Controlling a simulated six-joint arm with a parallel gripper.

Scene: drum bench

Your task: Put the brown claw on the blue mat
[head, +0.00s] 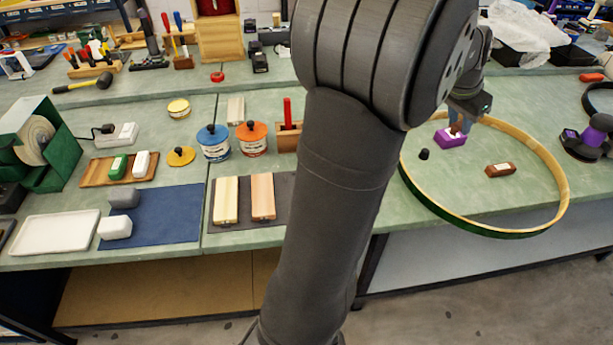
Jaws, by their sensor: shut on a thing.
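The brown claw (500,170), a small block with a pale label, lies on the bench inside the large wooden hoop (560,165). My gripper (456,128) is over the back left part of the hoop, shut on a purple claw (450,139) with a pale label. It is apart from the brown claw, to its upper left. I cannot tell whether the purple claw touches the bench. The blue mat (165,212) lies at the front left. A grey claw (123,197) and a white claw (115,228) are at its left side.
A small black knob (424,154) stands inside the hoop. My arm crosses the middle. Between it and the mat are a dark mat with two wood strips (262,197), a blue tin (213,143) and an orange tin (252,139). The mat's right part is clear.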

